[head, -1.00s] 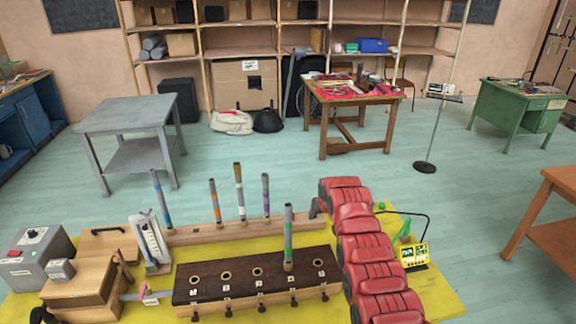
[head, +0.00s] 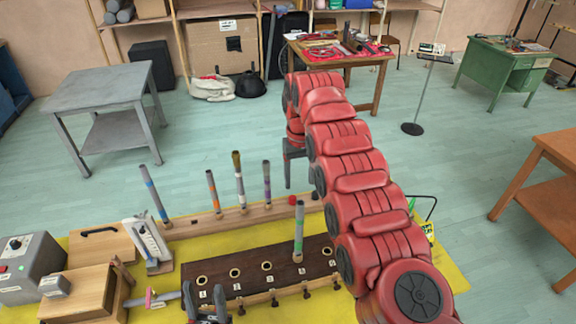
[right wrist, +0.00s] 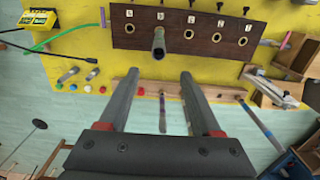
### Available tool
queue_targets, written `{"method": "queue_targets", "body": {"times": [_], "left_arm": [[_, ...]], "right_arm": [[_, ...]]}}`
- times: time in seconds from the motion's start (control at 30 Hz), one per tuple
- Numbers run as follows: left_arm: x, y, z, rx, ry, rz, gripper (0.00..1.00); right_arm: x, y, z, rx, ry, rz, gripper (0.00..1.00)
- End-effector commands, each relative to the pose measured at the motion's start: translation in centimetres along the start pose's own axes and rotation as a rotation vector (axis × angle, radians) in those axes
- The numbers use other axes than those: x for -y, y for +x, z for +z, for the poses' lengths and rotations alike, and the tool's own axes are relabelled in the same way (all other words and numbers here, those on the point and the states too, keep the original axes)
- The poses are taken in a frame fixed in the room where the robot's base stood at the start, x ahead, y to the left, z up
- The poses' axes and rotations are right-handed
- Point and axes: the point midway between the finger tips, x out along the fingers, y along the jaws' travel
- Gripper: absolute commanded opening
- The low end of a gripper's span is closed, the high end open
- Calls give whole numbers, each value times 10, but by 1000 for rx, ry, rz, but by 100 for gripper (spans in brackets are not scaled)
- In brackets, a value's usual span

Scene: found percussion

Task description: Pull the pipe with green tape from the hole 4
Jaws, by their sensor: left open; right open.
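The grey pipe with green tape (head: 299,232) stands upright in the dark wooden block (head: 250,285), in the fourth hole from the left. In the right wrist view I see the pipe (right wrist: 158,45) nearly end-on, beyond the fingertips. My right gripper (head: 294,170) is open and empty, behind the pipe and the block, apart from the pipe. Its two fingers also show in the right wrist view (right wrist: 157,78), with the pipe roughly in line with the gap. My left gripper (head: 206,300) is open at the bottom edge, in front of the block's left part.
Several other taped pipes stand in a light wooden rail (head: 240,219) behind the block. A white gauge stand (head: 150,243), wooden boxes (head: 80,295) and a grey control box (head: 27,268) are at left. The yellow mat (head: 185,212) lies beneath.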

Motion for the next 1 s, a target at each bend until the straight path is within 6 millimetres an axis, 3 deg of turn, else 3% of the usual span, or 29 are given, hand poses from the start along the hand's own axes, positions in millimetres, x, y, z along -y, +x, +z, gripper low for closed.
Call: {"method": "queue_targets", "body": {"times": [0.17, 0.6, 0.67, 0.83, 1.0], "left_arm": [[-1, -20, 3, 1, 0, 0, 50], [-5, -102, 17, 0, 0, 0, 50], [-4, -87, 15, 1, 0, 0, 50], [-4, -85, 14, 1, 0, 0, 50], [-4, -70, 12, 0, 0, 0, 50]], "right_arm": [[0, 20, 0, 1, 1, 0, 65], [0, 101, 0, 0, 0, 0, 65], [-3, 96, -1, -1, 3, 3, 65], [-1, 115, 0, -2, 1, -1, 65], [0, 144, 0, 1, 0, -2, 65]]}}
